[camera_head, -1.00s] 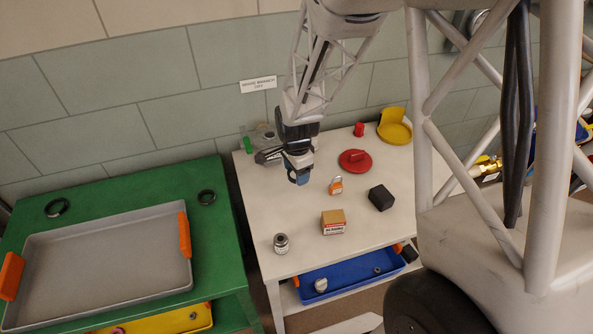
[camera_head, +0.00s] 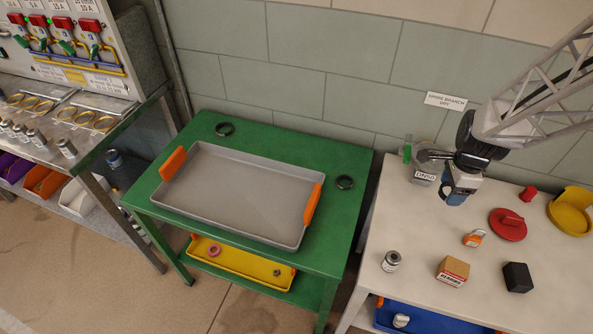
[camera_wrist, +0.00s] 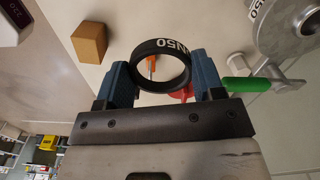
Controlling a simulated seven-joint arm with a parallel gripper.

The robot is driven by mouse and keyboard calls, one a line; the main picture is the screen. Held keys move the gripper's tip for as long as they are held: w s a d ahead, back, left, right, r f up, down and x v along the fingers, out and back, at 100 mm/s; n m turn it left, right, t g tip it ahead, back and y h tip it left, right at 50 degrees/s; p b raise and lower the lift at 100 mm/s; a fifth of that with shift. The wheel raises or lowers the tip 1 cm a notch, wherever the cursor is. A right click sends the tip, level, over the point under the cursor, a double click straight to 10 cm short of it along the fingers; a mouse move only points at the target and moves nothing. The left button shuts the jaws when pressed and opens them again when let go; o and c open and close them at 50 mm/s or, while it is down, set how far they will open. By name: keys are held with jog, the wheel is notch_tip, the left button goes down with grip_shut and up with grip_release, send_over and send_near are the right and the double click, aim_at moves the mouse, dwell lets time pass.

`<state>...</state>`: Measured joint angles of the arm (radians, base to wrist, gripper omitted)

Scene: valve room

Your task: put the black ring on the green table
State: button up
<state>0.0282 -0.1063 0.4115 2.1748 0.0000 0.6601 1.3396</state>
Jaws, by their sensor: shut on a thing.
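The black ring (camera_wrist: 163,46), with white lettering on its rim, is held between the blue fingertips of my gripper (camera_wrist: 163,72) in the wrist view. In the head view my gripper (camera_head: 456,190) is above the far left part of the white table, and the ring in it cannot be made out. The green table (camera_head: 335,215) stands to the left. A large grey tray (camera_head: 235,195) with orange handles covers most of its top. Two other black rings lie on it, one at the back left (camera_head: 225,129) and one right of the tray (camera_head: 345,182).
The white table (camera_head: 405,225) holds a grey valve (camera_head: 425,174) with a green handle, a red disc (camera_head: 508,224), an orange padlock (camera_head: 474,238), a cardboard box (camera_head: 453,271), a black block (camera_head: 517,277) and a metal cylinder (camera_head: 391,261). Bare green strips surround the tray.

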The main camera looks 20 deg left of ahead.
notch_tip(320, 180, up, 5)
jog(key=w+a+r+n, duration=0.2)
jog(key=w+a+n, duration=0.1)
jog(key=w+a, duration=1)
jog(key=n, duration=0.8)
send_over(248, 137)
notch_tip(248, 137, down, 13)
jog(key=shift+f, duration=3.05)
